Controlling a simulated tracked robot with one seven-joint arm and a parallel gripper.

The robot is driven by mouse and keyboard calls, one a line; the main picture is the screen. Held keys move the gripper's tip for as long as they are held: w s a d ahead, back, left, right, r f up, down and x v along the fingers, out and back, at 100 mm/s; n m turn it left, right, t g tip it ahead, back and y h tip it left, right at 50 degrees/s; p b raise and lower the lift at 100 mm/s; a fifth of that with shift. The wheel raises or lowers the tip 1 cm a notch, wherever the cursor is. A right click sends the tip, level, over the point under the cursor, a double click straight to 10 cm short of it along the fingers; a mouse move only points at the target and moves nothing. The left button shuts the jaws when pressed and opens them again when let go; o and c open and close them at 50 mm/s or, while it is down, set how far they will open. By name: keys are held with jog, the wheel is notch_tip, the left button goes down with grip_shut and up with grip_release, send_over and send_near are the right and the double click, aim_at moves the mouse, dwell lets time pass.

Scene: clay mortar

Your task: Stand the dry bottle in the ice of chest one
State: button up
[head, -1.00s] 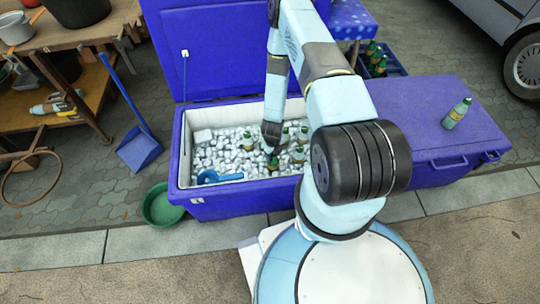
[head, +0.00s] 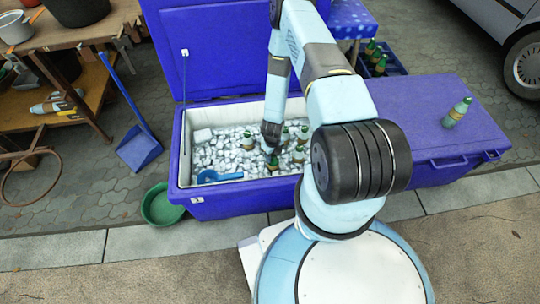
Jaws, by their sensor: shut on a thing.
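The open blue chest (head: 230,206) has a white inner rim and is filled with ice (head: 225,150). My gripper (head: 271,147) points down into it and is shut on a brown-green bottle (head: 272,162). The bottle looks upright at the ice; whether its base is in the ice I cannot tell. Several other bottles (head: 248,141) stand in the ice around it, some partly hidden by my arm. Another, paler bottle (head: 457,112) stands on the closed lid of the blue chest at right (head: 410,105). The small chest labels are not readable.
A blue scoop (head: 218,177) lies on the ice at the front left. The raised lid (head: 225,50) stands behind. A green basin (head: 161,206) and a blue dustpan (head: 139,149) are on the ground at left. A crate (head: 392,70) with bottles is behind the chests.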

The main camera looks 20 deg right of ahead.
jog(key=shift+f, duration=0.1)
jog(key=o, duration=1.1)
jog(key=shift+o, duration=0.7)
jog(key=o, duration=0.3)
jog(key=shift+s, duration=0.1)
jog(key=shift+r, duration=13.5)
